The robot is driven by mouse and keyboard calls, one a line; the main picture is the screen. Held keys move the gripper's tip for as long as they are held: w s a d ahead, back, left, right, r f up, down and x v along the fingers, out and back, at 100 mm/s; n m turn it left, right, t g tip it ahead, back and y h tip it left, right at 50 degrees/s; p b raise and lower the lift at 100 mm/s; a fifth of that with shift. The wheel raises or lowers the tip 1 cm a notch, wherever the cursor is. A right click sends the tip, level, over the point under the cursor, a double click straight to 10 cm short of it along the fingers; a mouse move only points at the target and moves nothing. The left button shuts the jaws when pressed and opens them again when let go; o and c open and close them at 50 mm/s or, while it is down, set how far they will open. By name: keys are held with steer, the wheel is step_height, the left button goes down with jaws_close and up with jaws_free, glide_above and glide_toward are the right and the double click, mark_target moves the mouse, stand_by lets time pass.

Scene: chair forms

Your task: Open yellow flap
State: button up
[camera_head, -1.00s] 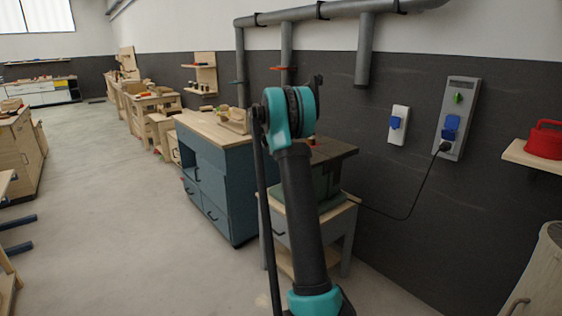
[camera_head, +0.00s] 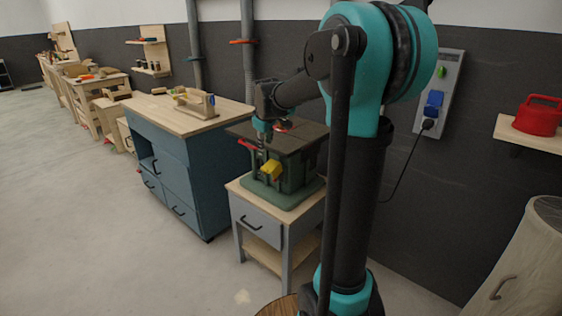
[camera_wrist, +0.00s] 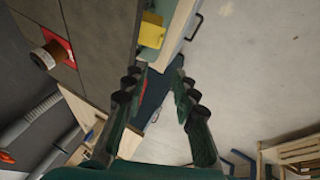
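The yellow flap (camera_head: 271,170) sits on the front of a green machine (camera_head: 299,176) with a dark flat top. It looks closed in the head view, but I cannot be sure. In the wrist view the yellow flap (camera_wrist: 152,30) shows at the top, beyond my fingertips and slightly left of the gap between them. My gripper (camera_head: 262,145) hangs close to the machine's front edge, above the flap, in the head view. In the wrist view my gripper (camera_wrist: 158,75) has its fingers spread with nothing between them. It appears apart from the flap.
The machine stands on a small grey stand (camera_head: 258,222) with a wooden top and drawer. A blue cabinet (camera_head: 180,165) stands to its left. A red can (camera_head: 538,118) sits on a wall shelf at right. The floor at left is clear.

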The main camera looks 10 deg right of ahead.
steer(key=m, duration=0.1)
glide_toward(265, 168)
steer(key=x, duration=0.8)
steer(key=shift+f, duration=0.1)
jaws_close()
stand_by(0.5)
